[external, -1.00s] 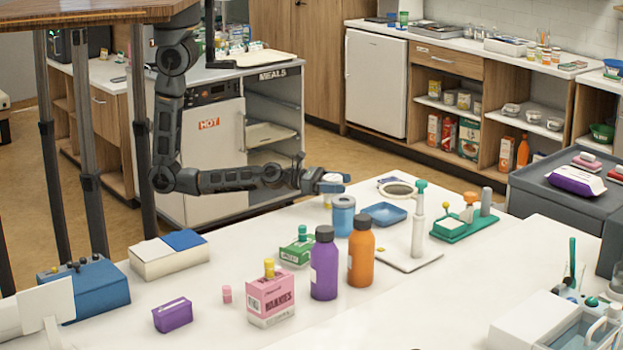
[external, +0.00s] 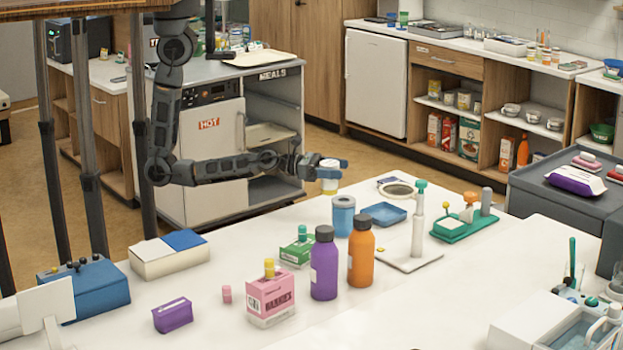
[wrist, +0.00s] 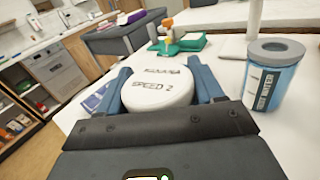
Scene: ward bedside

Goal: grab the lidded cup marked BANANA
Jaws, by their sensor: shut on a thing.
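My gripper (external: 336,164) is shut on a small cup with a white lid (external: 329,174). It holds the cup upright above the white table's far edge, behind the blue canister (external: 343,216). In the wrist view the round white lid (wrist: 157,92) sits between my blue fingers. The lid reads "SPEED 2", with a word above it too blurred to read for certain. The external view shows a yellowish band low on the cup. The cup's lower body is hidden in the wrist view.
The blue canister, marked as water (wrist: 274,78), stands just right of the cup in the wrist view. A blue tray (external: 384,214), a purple bottle (external: 324,264), an orange bottle (external: 361,252) and a white stand (external: 418,228) are nearby on the table.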

